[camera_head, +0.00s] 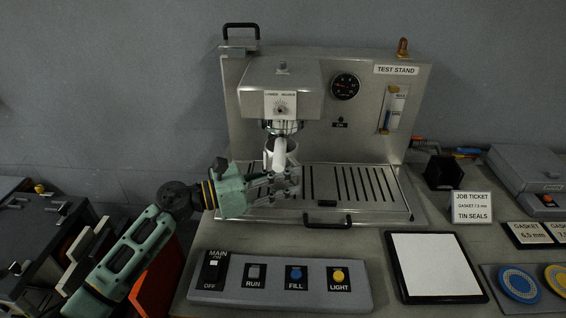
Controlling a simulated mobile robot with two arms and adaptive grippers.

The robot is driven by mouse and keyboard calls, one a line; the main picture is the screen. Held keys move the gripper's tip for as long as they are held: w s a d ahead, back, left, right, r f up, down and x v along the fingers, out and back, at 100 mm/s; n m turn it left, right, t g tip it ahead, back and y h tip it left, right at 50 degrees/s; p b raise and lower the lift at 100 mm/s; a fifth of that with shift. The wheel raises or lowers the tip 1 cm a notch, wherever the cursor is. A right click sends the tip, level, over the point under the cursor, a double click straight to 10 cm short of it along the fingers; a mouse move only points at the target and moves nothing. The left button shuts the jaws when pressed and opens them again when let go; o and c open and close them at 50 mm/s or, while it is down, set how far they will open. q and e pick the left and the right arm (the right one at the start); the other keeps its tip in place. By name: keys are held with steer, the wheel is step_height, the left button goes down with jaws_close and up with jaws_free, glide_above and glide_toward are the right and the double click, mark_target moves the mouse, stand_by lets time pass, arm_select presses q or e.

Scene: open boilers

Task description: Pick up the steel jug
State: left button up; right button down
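My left gripper (292,182) reaches in from the left, low in front of the test stand, over its slotted drip tray (350,184). Its fingers are just below a pale, rounded piece (280,153) under the machine's head. A grey metal rim beside that piece may be part of the steel jug, but I cannot make out a jug clearly. The fingers are small and dark against the tray, so I cannot tell whether they are open or shut, or whether they touch anything. My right gripper is not in view.
The test stand (240,110) has a gauge (345,86) and a front handle (327,222). In front lie a switch panel (230,298) and a black-framed white pad (435,264). A job ticket (472,206) and gasket discs (519,283) are at right.

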arm_select(q)
steer(key=x, duration=0.3)
steer(key=shift+p, duration=0.35)
steer(key=shift+d, duration=0.3)
steer(key=shift+a+f, duration=0.1)
steer(key=shift+a, duration=0.05)
steer(key=shift+c, duration=0.4)
jaws_close()
steer(key=shift+w, duration=0.1)
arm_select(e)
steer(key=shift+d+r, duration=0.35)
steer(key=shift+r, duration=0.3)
